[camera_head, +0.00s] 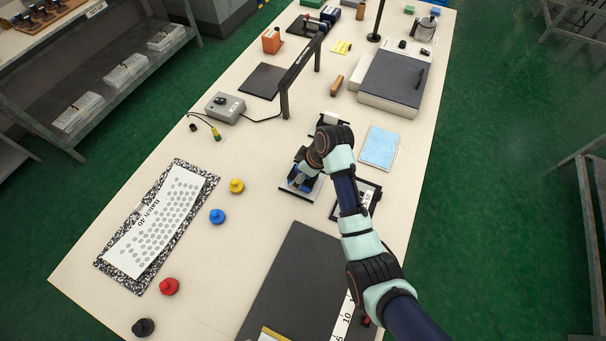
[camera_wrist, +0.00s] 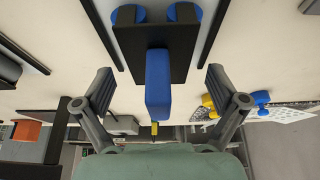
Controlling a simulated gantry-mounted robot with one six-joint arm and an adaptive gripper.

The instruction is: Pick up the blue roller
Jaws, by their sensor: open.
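The blue roller (camera_head: 300,182) rests in a small dark-edged stand on the bench, partly hidden under my arm in the head view. In the wrist view its blue handle (camera_wrist: 158,90) points towards me, with a black bracket and two blue rounded ends beyond it. My gripper (camera_head: 306,170) is over the roller. In the wrist view my gripper (camera_wrist: 159,76) is open, one finger on each side of the handle, with a visible gap on both sides. Contact with the handle cannot be seen.
Yellow (camera_head: 236,186), blue (camera_head: 217,216), red (camera_head: 169,286) and black (camera_head: 143,327) knobs stand to the left, near the speckled board (camera_head: 209,182) with a dotted sheet. A black arch (camera_head: 301,63) and grey box (camera_head: 225,107) stand behind. A dark mat (camera_head: 292,285) lies in front.

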